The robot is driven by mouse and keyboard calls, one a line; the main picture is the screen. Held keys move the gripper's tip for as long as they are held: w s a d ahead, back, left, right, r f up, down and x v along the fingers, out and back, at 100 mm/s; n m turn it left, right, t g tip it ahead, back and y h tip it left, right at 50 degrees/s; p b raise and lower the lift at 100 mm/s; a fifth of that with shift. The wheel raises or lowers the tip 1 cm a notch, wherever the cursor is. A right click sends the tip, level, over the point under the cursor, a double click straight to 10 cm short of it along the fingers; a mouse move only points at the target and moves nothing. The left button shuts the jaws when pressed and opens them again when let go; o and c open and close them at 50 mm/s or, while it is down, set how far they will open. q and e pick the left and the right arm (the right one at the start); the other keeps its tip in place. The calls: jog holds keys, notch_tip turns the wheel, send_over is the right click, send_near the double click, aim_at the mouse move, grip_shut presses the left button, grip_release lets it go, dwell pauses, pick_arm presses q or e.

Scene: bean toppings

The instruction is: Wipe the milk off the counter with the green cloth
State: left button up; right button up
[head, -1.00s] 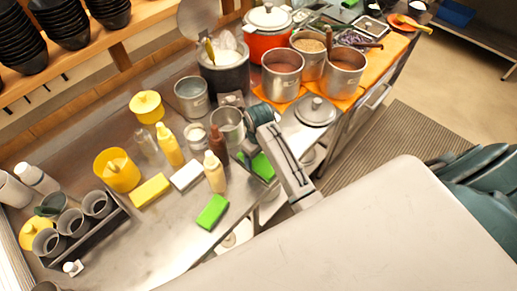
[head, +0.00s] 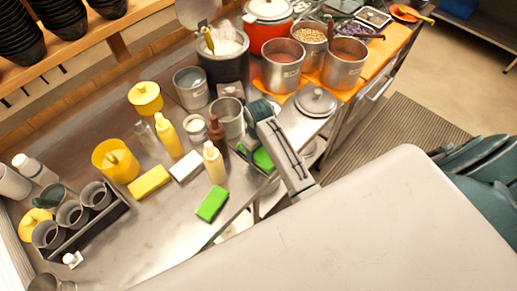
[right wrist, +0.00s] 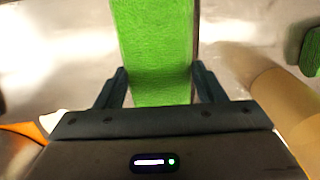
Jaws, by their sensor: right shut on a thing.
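The green cloth (right wrist: 155,50) is held between the fingers of my right gripper (right wrist: 157,88), which is shut on it. In the head view part of this green cloth (head: 263,158) shows beside my right arm, near the counter's front edge. A second green block (head: 212,205) lies nearer on the steel counter (head: 165,225); a green edge also shows at the right of the wrist view (right wrist: 312,52). I cannot tell milk from glare on the counter. My left gripper is not in view.
A cream bottle (head: 214,163) and a brown bottle (head: 217,135) stand close left of the gripper. A white block (head: 186,167) and yellow block (head: 149,182) lie further left. Steel pots (head: 282,68) stand behind.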

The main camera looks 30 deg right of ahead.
aim_at(259, 151)
jog(key=shift+r+p, duration=0.35)
jog(key=shift+r, duration=2)
jog(key=shift+o, duration=1.3)
jog(key=shift+c, duration=1)
